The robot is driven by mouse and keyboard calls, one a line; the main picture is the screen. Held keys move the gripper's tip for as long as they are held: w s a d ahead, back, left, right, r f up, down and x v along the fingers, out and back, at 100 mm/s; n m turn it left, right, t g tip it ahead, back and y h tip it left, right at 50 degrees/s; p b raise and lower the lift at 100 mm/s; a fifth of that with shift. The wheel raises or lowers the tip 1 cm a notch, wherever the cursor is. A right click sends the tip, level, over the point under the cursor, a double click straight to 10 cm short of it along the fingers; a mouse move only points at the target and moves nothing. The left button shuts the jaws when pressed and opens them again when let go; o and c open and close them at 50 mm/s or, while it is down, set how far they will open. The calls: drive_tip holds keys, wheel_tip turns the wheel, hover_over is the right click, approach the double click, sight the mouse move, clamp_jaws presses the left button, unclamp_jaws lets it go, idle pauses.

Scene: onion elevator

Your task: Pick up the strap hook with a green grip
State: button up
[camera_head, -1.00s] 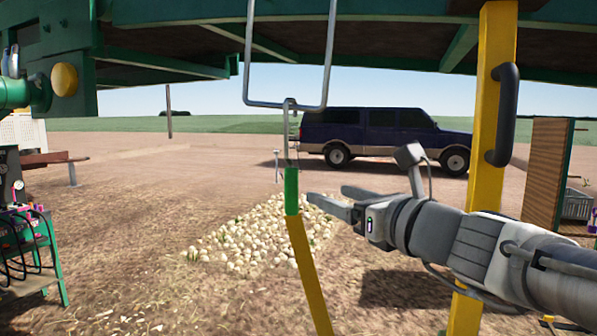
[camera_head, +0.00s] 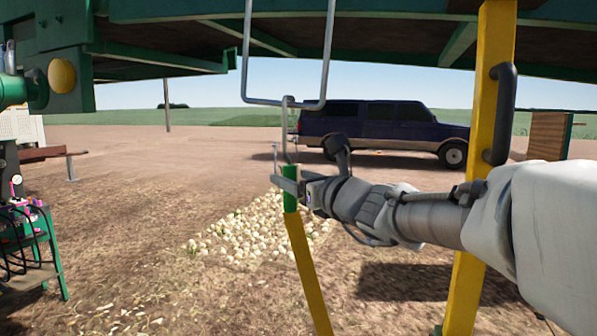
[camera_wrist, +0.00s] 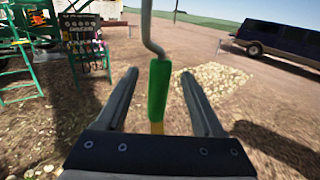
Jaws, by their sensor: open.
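The strap hook has a green grip (camera_head: 290,188), a grey metal hook (camera_head: 289,130) above it and a yellow strap (camera_head: 308,270) below it. The hook hangs from a metal loop (camera_head: 285,104) under the green frame. My gripper (camera_head: 280,186) is open at the height of the green grip, with the grip at its fingers. In the wrist view the green grip (camera_wrist: 159,88) stands upright between the two open fingers (camera_wrist: 155,85), with a gap on each side. The yellow strap's lower part is hidden behind my gripper's body there.
A yellow post (camera_head: 486,120) with a black handle (camera_head: 501,115) stands on the right, beside my arm. A pile of onions (camera_head: 245,235) lies on the ground behind the hook. A dark van (camera_head: 385,128) stands farther back. A green rack (camera_head: 35,240) is at the left.

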drive_tip(key=x, duration=0.2)
drive_tip(key=p+x, duration=0.1)
drive_tip(key=x, duration=0.2)
drive_tip(key=shift+f, duration=0.25)
drive_tip(key=shift+c, duration=0.3)
clamp_jaws()
